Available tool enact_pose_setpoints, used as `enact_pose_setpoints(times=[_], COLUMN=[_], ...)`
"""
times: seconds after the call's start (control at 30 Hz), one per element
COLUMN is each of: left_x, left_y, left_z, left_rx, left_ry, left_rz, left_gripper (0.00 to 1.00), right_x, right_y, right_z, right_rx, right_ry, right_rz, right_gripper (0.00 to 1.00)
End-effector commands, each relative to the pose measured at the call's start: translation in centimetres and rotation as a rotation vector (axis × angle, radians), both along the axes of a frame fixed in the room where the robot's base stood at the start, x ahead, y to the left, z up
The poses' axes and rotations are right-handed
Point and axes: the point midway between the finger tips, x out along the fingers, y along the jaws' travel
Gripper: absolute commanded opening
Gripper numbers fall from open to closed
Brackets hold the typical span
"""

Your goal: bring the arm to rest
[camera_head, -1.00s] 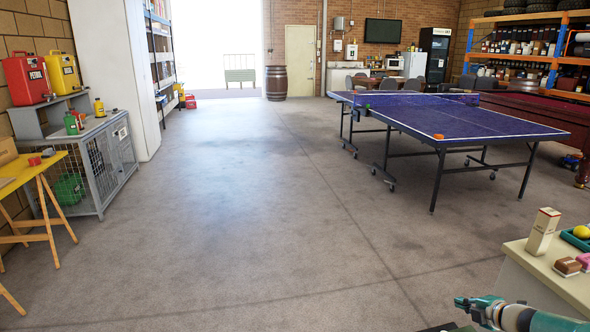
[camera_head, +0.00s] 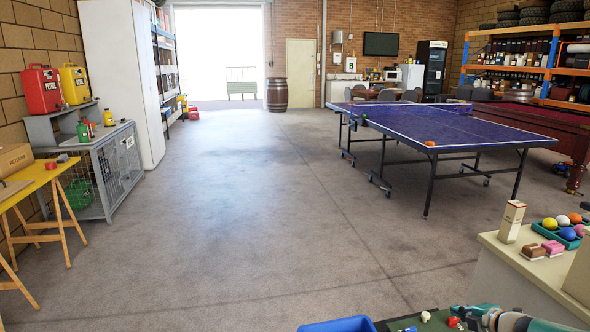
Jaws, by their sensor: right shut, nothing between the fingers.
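My right gripper (camera_head: 460,313) shows at the bottom edge, right of the middle, its arm coming in from the lower right. It is teal and grey, and its fingers are shut with nothing between them. It points left, low in the picture, beside a dark surface with small items. Part of the arm is cut off by the bottom edge. My left gripper is not in view.
A pale cabinet (camera_head: 510,279) with a carton (camera_head: 511,222) and a ball tray (camera_head: 558,234) stands right of my gripper. A blue bin (camera_head: 337,325) is at the bottom edge. A table-tennis table (camera_head: 450,130) stands beyond. The middle floor is clear.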

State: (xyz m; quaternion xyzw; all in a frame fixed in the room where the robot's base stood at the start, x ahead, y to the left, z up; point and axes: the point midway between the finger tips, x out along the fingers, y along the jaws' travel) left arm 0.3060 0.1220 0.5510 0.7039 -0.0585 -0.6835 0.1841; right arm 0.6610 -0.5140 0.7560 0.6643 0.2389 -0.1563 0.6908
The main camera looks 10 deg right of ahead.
Motion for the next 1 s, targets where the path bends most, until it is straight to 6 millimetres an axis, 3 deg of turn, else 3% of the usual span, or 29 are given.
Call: enact_pose_setpoints(times=[0.13, 0.37, 0.57, 0.67, 0.8, 0.9, 1.0], left_x=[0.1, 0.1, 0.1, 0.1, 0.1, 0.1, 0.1], left_y=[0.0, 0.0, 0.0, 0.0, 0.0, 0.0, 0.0], left_z=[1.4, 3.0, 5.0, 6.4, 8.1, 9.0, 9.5], left_rx=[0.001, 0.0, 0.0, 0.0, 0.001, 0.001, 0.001], left_ry=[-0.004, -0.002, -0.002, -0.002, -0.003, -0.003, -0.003], left_rz=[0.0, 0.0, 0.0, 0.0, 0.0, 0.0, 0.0], left_gripper=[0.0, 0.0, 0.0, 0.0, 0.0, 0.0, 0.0], right_x=[1.5, 2.0, 0.7, -1.9, -8.3, -14.2, -20.7], right_y=[3.2, 10.1, 19.5, 26.0, 34.3, 38.0, 40.1], right_z=[1.6, 1.0, -0.6, -2.0, -4.7, -6.7, -8.4], right_rx=[0.009, 0.096, 0.307, 0.493, 0.773, 0.922, 1.017], right_ry=[-0.006, 0.037, 0.134, 0.247, 0.489, 0.677, 0.849], right_rz=[0.05, 0.121, 0.126, 0.069, -0.136, -0.357, -0.623], right_gripper=[0.0, 0.0, 0.0, 0.0, 0.0, 0.0, 0.0])
